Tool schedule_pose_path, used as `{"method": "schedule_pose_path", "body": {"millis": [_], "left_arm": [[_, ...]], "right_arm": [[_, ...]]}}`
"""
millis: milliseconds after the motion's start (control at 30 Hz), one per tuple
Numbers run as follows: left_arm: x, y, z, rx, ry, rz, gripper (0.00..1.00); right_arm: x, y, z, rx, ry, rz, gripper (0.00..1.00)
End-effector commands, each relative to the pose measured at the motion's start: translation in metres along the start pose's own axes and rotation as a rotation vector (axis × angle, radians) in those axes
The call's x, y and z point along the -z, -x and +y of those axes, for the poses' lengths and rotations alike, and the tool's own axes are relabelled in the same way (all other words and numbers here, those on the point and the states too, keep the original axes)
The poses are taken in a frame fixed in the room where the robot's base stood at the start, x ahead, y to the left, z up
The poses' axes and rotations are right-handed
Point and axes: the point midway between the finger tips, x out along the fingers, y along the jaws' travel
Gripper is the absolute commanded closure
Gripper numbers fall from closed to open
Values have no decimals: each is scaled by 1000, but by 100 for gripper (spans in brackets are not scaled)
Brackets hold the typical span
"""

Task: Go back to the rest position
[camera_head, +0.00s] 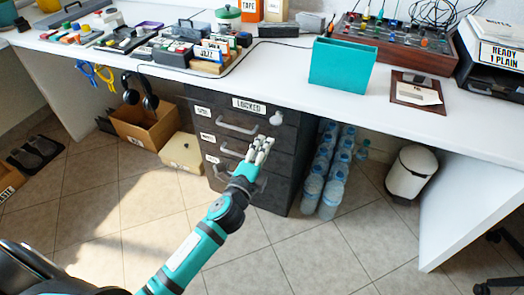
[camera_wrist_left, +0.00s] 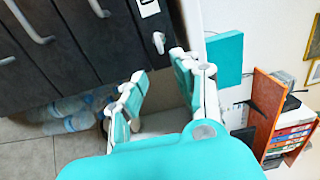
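My left gripper (camera_head: 260,146) is in front of the dark drawer cabinet (camera_head: 200,105), below the desk top in the head view. My teal left arm reaches up to it from the bottom. In the left wrist view, the two fingers of the left gripper (camera_wrist_left: 158,64) stand apart with nothing between them. The cabinet (camera_wrist_left: 85,40) with its pale handles shows at the upper left there. I cannot tell whether the gripper touches the cabinet. My right gripper is not in view.
The white desk (camera_head: 300,75) overhangs the cabinet and carries a teal box (camera_head: 342,65). Water bottles (camera_head: 325,180) stand right of the cabinet, beside a white bin (camera_head: 410,172). A cardboard box (camera_head: 143,128) stands left. The tiled floor (camera_head: 290,260) in front is clear.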

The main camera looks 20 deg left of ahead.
Motion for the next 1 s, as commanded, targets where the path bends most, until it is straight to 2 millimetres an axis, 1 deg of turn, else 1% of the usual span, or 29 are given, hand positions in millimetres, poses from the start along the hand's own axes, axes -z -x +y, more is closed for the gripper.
{"method": "schedule_pose_path", "body": {"millis": [33,133,633,733,767,867,933,967,1000], "left_arm": [[0,5,0,0,0,0,69],[0,9,0,1,0,0,69],[0,10,0,-1,3,-2,69],[-7,17,4,-31,62,-38,69],[-12,22,8,-51,103,-62,69],[-32,50,28,-168,317,-191,69],[-43,82,50,-289,518,-309,69],[-46,97,59,-342,599,-360,69],[-48,117,70,-410,694,-420,69]], "right_arm": [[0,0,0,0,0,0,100],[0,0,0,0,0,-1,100],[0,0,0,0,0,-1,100],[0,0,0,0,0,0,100],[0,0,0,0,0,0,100],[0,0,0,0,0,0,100],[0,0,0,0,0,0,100],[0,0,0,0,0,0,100],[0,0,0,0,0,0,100]]}}
